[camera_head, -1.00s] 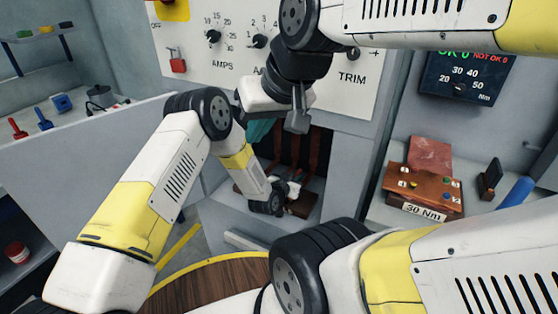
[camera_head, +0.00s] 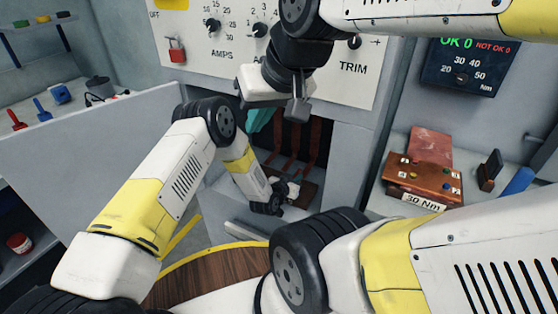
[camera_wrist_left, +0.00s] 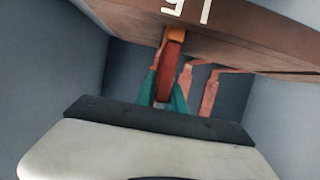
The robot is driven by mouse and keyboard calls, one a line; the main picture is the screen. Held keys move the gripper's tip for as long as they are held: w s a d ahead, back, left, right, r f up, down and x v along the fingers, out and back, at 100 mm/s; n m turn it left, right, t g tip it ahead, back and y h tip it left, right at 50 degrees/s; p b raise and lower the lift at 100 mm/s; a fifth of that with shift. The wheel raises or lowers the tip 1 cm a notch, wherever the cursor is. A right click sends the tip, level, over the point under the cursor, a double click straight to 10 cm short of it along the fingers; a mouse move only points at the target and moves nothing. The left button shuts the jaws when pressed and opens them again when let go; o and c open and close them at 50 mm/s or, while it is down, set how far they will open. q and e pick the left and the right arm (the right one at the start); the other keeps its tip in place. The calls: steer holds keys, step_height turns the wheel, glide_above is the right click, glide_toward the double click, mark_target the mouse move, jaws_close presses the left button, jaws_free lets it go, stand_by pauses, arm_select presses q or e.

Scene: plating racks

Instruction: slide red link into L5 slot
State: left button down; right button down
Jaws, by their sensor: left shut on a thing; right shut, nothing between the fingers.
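In the left wrist view the red link (camera_wrist_left: 169,68) is between the teal fingers of my left gripper (camera_wrist_left: 165,88), which is shut on it. The link's upper end meets an orange piece under the brown board marked L5 (camera_wrist_left: 240,30), whose label appears upside down. I cannot tell whether the link is in the slot. In the head view my left gripper (camera_head: 284,189) is low inside the cabinet opening, its fingers too small to make out. My right gripper (camera_head: 260,122) is shut and empty, with teal fingers pointing down in front of the opening, partly hidden.
Copper strips (camera_wrist_left: 211,93) stand beside the link. Dark red bars (camera_head: 314,143) run down the back of the cabinet. The dial panel (camera_head: 335,85) is above the opening. A shelf at the right holds a brown box (camera_head: 425,180) labelled 30 Nm.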

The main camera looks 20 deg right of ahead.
arm_select(q)
steer(key=c, duration=1.3)
jaws_free()
steer(key=shift+c, duration=0.2)
